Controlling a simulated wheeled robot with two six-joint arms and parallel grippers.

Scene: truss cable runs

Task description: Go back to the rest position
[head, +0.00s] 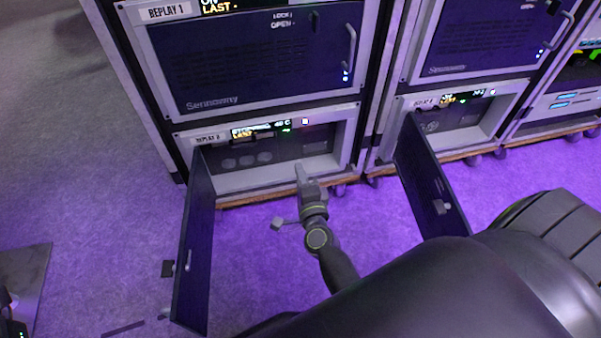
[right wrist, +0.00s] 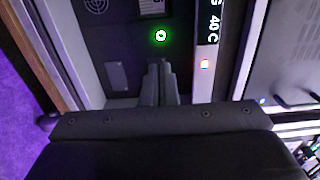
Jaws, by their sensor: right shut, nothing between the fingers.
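My right gripper (head: 300,174) is in front of the open lower bay (head: 235,180) of the left rack, with its fingers pointing into the bay. In the right wrist view its fingers (right wrist: 159,84) are together with nothing between them. I cannot tell whether the fingertips touch the panel. My left gripper is not recognisable in these frames.
The left bay's dark door (head: 196,245) stands open left of my right arm. Another open door (head: 430,185) stands to the right, at the second rack's lower bay (head: 478,125). Closed upper panels (head: 255,60) are above. Purple-lit carpet (head: 255,265) lies between the doors.

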